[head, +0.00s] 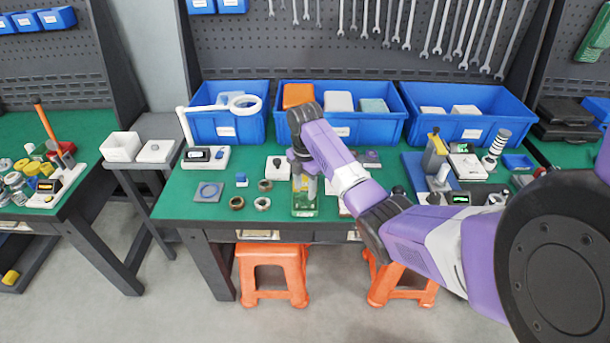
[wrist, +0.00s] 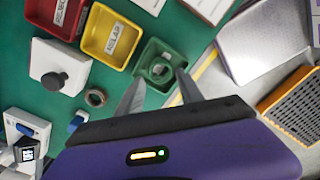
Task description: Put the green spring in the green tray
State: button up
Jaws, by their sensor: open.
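The green tray (wrist: 142,81) is a small square tray near the top middle of the wrist view; it also shows at the table's front in the head view (head: 304,212). A small round greenish piece (wrist: 158,69), which looks like the green spring, lies inside the tray. My gripper (wrist: 161,76) is open above the tray, with one finger on each side of the piece and nothing between the fingertips. It also shows over the tray in the head view (head: 305,186), where the arm hides part of the area. Exact fingertip height is unclear.
A yellow tray (wrist: 110,36) and a red tray (wrist: 58,14) stand beside the green one. A brown ring (wrist: 96,97) and a white block with a black knob (wrist: 60,68) lie nearby. Blue bins (head: 340,128) line the back of the table.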

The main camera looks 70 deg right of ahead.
notch_tip(320, 180, up, 7)
jog(key=w+a+f+m+t, duration=0.2)
jog(key=w+a+f, duration=0.2)
jog(key=a+f, duration=0.4)
jog(key=w+a+f+m+t, duration=0.1)
jog(key=w+a+f+t, duration=0.3)
jog(key=a, duration=0.7)
jog(key=s+a+f+m+t, duration=0.1)
jog(key=s+a+f+m, duration=0.15)
jog(key=a, duration=0.45)
jog(key=s+a+f+m, duration=0.1)
jog(key=s+a+f, duration=0.15)
jog(key=a, duration=0.45)
jog(key=s+a+r+m+t+h, duration=0.1)
jog(key=s+a+r+m+t, duration=0.35)
jog(key=s+a, duration=0.6)
jog(key=s+r+m+t+y, duration=0.1)
jog(key=s+r+m+t, duration=0.1)
jog(key=s+r, duration=1.3)
notch_tip(320, 180, up, 4)
jog(key=shift+d+r+m+t+b, duration=0.25)
jog(key=shift+d+t+b, duration=0.2)
jog(key=shift+t, duration=0.3)
jog(key=shift+s+f, duration=0.1)
